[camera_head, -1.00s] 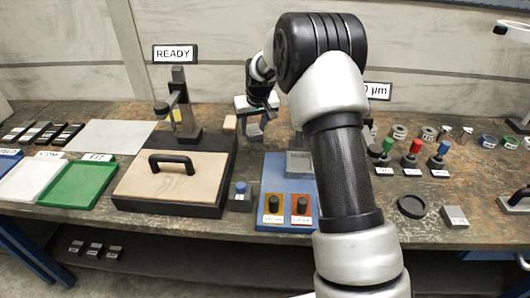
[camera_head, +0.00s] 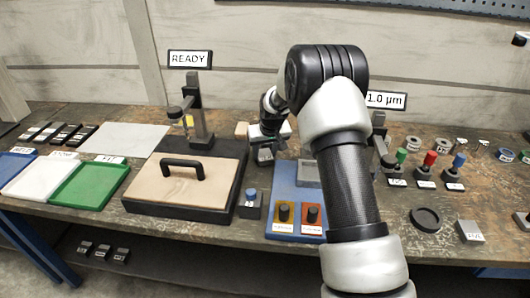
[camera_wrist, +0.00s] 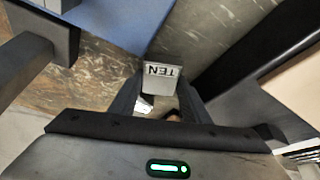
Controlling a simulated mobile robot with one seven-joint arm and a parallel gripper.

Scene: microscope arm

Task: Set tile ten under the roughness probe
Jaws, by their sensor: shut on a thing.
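Tile ten, a grey block marked TEN (camera_wrist: 165,70), sits between the fingertips of my gripper (camera_wrist: 163,98) in the wrist view. My gripper is shut on it. In the head view my gripper (camera_head: 268,142) is near the back left corner of the blue plate (camera_head: 284,192), with the tile (camera_head: 264,157) below it. I cannot tell whether the tile touches the bench. A dark stand (camera_head: 378,135), which may carry the roughness probe, is beside the 1.0 µm sign (camera_head: 385,100). My arm hides much of that area, and no probe tip shows.
The wooden board with a black handle (camera_head: 150,182) lies left of the blue plate, before a stand under the READY sign (camera_head: 189,59). A blue-topped button box (camera_head: 250,203) stands between them. Colour-topped stamps (camera_head: 428,170) stand at right. Green, white and blue trays (camera_head: 88,190) lie at left.

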